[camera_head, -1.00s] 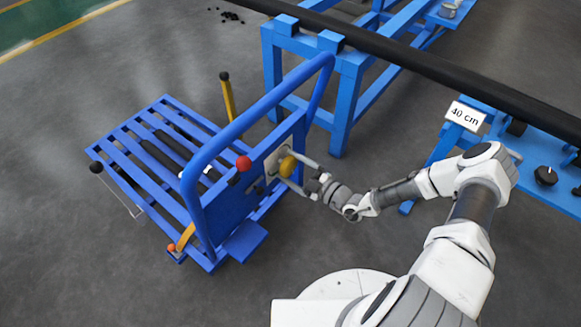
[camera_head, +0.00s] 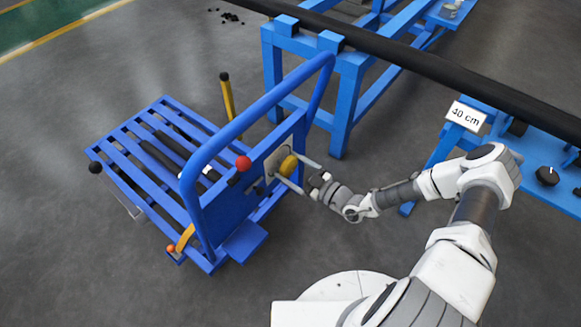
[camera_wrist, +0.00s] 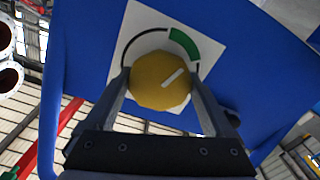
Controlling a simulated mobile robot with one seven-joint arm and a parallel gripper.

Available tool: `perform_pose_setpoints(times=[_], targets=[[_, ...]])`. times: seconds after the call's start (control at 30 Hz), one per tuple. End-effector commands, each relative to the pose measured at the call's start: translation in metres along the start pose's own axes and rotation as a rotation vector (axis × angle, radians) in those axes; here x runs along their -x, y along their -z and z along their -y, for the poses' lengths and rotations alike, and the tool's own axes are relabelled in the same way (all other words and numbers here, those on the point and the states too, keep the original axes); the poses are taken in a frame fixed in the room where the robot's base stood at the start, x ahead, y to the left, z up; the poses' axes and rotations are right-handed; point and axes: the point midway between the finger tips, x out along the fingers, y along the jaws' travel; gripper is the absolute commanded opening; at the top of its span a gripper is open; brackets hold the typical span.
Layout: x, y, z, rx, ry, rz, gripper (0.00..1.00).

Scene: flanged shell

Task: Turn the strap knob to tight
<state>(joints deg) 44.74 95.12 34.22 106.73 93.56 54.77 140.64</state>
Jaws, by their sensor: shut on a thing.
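The yellow strap knob (camera_head: 288,165) sits on a pale plate on the blue cart's end panel. In the wrist view the knob (camera_wrist: 150,88) fills the middle, and its white pointer line slants up and right, roughly toward the lower end of the green arc (camera_wrist: 184,44) on the dial plate (camera_wrist: 140,25). A thin black arc runs round the rest of the dial. My gripper (camera_wrist: 160,84) is shut on the knob, one finger at each side. In the head view my gripper (camera_head: 291,171) reaches the panel from the right.
A red ball-topped lever (camera_head: 243,162) stands left of the knob, near the cart's handle rail (camera_head: 262,106). A blue bench frame (camera_head: 345,105) with a long black bar (camera_head: 430,65) is behind. Open floor lies in front of the cart.

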Motion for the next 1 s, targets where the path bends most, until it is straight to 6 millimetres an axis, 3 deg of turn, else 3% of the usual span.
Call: perform_pose_setpoints(times=[0.27,0.3,0.37,0.73,0.87,1.0], targets=[[0.001,-0.001,0.001,-0.001,0.002,0.003,0.32],[0.001,-0.001,0.001,0.0,0.002,0.003,0.9],[0.001,-0.001,0.001,0.0,0.002,0.002,1.0],[0.009,0.0,-0.001,0.001,-0.001,0.003,1.0],[0.03,0.001,-0.002,0.001,-0.003,0.004,1.0],[0.064,0.001,-0.001,0.0,-0.002,0.004,1.0]])
